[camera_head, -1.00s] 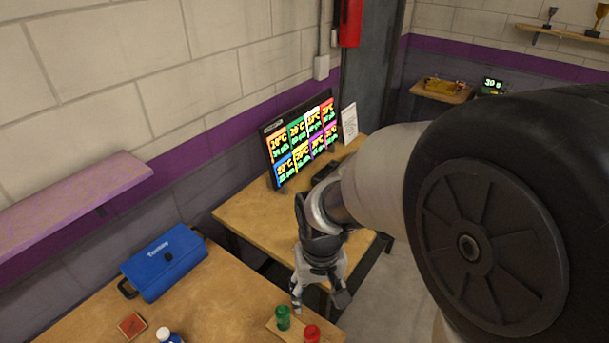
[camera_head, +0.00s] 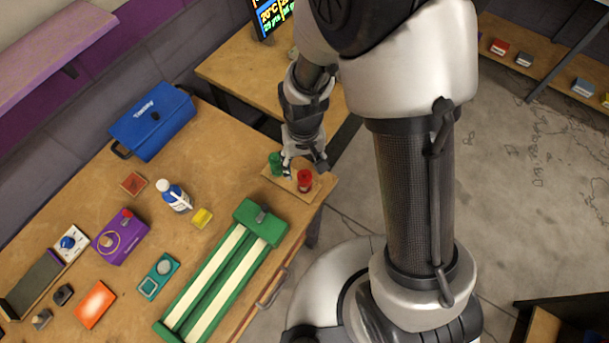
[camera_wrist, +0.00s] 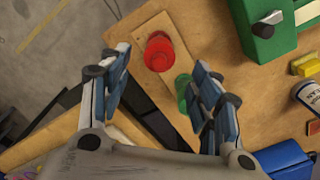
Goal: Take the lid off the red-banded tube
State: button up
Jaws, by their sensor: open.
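A small red tube (camera_head: 304,181) stands on a thin wooden board (camera_head: 318,187) at the table's far right corner. A green tube (camera_head: 275,161) stands beside it on the left. In the wrist view the red tube (camera_wrist: 158,52) shows from above with its round red top, and the green tube (camera_wrist: 183,92) is partly behind the right finger. I cannot make out a separate band or lid edge. My gripper (camera_head: 304,166) is open and empty, close behind the red tube. In the wrist view my gripper (camera_wrist: 160,58) has a finger to each side of the red top; contact is not visible.
A green slot track (camera_head: 222,270) with a raised end block stands just in front of the board. A white-and-blue bottle (camera_head: 173,195), yellow block (camera_head: 202,217), purple box (camera_head: 120,237) and blue case (camera_head: 152,122) lie left. Open floor lies right of the table.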

aim_at(304, 172)
notch_tip(304, 172, down, 5)
jog(key=shift+f+b, duration=0.1)
jog(key=shift+b, duration=0.7)
jog(key=c, duration=0.7)
jog(key=shift+c, duration=0.2)
